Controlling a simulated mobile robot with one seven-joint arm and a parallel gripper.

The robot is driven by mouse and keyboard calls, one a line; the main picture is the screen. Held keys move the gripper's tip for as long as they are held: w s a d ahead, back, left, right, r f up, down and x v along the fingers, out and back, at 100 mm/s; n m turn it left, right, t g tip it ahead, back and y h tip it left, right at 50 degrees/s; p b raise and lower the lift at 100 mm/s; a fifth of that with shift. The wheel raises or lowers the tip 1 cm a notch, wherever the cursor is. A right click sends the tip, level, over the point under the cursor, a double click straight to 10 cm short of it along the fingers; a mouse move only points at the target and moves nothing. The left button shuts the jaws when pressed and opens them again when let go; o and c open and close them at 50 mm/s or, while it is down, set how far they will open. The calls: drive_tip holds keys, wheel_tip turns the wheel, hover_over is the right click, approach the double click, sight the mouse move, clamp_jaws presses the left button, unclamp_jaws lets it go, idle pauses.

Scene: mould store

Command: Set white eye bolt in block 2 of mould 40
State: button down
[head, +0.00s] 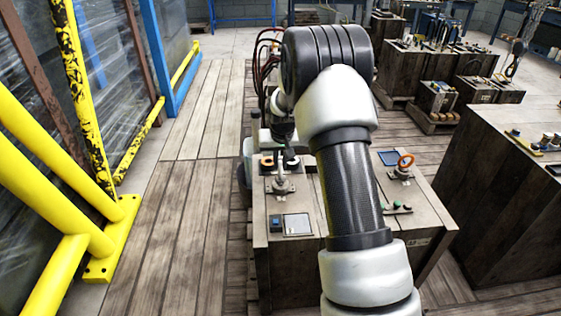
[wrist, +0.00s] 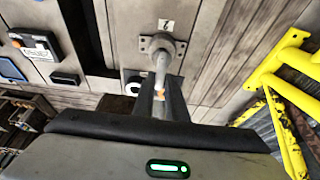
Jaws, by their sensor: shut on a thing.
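A pale, whitish eye bolt (wrist: 161,66) stands between the fingers of my gripper (wrist: 159,104) in the wrist view; the fingers are shut on it and hide its ring. Its shank runs to a grey lobed socket plate (wrist: 178,47) on a block top. I cannot tell how deep the shank sits. In the head view the pale bolt (head: 281,171) rises upright over the socket plate (head: 283,187) on the left of the near mould (head: 310,258). My arm hides the middle of that mould. A card (wrist: 167,26) beside the plate reads 6 or 9.
An orange ring bolt (head: 405,160) stands on the mould's right side, near a blue panel (head: 389,158). Yellow rails (head: 95,238) stand left. Another dark block (head: 515,180) stands right. Plank floor (head: 185,215) is clear.

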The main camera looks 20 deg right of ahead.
drive_tip(key=shift+f+b, duration=0.35)
drive_tip(key=shift+f, duration=0.1)
idle(0.6)
drive_tip(key=c, duration=1.7)
unclamp_jaws()
drive_tip(key=shift+r, duration=0.1)
